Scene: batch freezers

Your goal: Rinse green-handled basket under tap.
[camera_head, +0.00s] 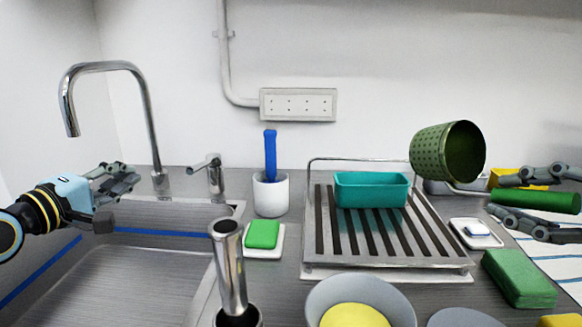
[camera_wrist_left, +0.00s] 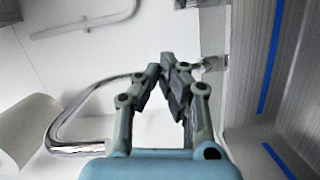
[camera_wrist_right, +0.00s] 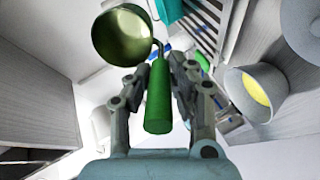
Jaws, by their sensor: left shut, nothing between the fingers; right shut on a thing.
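The green perforated basket (camera_head: 447,152) is held in the air at the right, above and beside the drying rack, its open mouth tilted toward the right. My right gripper (camera_head: 530,203) is shut on its green handle (camera_head: 540,200); the handle (camera_wrist_right: 158,98) and the basket bowl (camera_wrist_right: 122,38) also show in the right wrist view. The chrome tap (camera_head: 110,68) arches over the sink (camera_head: 130,280) at the left; no water shows. My left gripper (camera_head: 132,178) is shut and empty, just left of the tap's base and lever (camera_head: 212,172). The tap's curve (camera_wrist_left: 60,135) shows in the left wrist view.
A slatted drying rack (camera_head: 385,240) with a teal tub (camera_head: 371,190) stands in the middle. A white cup (camera_head: 271,195) with a blue-handled brush, a green sponge (camera_head: 262,234) and a grey bowl (camera_head: 360,290) are nearby. A metal cylinder (camera_head: 231,270) stands upright in front.

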